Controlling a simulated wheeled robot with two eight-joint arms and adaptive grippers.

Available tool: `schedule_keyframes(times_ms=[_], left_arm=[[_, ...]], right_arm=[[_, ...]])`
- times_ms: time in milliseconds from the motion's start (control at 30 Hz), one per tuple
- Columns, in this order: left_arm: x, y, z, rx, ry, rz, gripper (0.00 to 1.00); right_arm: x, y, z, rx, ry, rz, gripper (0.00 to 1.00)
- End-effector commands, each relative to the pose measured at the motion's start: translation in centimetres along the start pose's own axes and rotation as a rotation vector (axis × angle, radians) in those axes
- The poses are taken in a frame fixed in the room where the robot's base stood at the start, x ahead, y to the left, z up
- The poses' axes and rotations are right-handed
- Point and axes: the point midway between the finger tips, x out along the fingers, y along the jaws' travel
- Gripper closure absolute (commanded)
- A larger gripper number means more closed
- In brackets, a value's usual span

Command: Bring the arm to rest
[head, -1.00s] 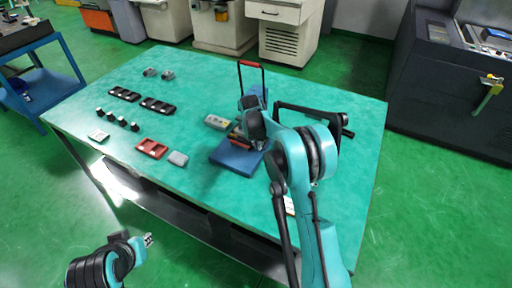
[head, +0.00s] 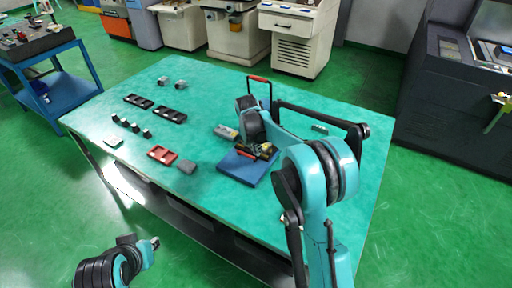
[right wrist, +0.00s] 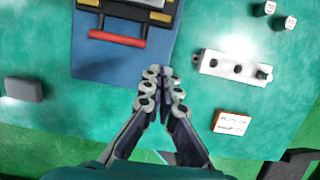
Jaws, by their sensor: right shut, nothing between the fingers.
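My right gripper (right wrist: 162,85) is shut and empty in the right wrist view. Its fingertips show just below the edge of the blue plate (right wrist: 120,68), apart from the red-handled tool (right wrist: 118,38). In the head view my right arm (head: 325,175) reaches over the table from the right. Its dark wrist end hangs behind the blue plate (head: 240,168), and its fingertips are hard to make out. My left gripper (head: 155,243) is at the lower left, off the table's front edge; its jaws are too small to read.
The green table (head: 215,105) holds black trays (head: 171,115), a red tray (head: 161,154), small dark blocks (head: 134,127) and a grey block (head: 187,167). A blue cart (head: 62,95) is at left. Green floor surrounds the table.

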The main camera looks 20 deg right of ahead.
Motion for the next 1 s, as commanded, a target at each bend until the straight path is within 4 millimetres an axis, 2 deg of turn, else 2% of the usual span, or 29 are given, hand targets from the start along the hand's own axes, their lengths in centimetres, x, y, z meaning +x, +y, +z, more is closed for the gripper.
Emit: schedule_keyframes(times_ms=[233,367,567,700,833,1000], left_arm=[[-0.1,0.0,0.0,0.000,0.000,0.000,0.80],[-0.1,0.0,0.0,0.000,0.000,0.000,0.80],[-0.1,0.0,-0.1,0.000,0.000,0.000,0.80],[-0.1,0.0,0.0,0.000,0.000,0.000,0.80],[-0.1,0.0,-0.1,0.000,0.000,0.000,0.80],[-0.1,0.0,0.0,0.000,0.000,0.000,0.80]], right_arm=[[-0.7,-0.2,-0.1,0.018,-0.001,0.004,1.00],[-3.1,-1.4,-0.8,0.155,-0.008,0.031,1.00],[-9.3,-5.7,-4.0,0.616,-0.008,0.128,1.00],[-12.7,-9.3,-7.2,0.973,0.021,0.207,1.00],[-14.6,-12.6,-10.5,1.303,0.072,0.278,1.00],[-15.5,-16.8,-15.1,1.731,0.177,0.362,1.00]])
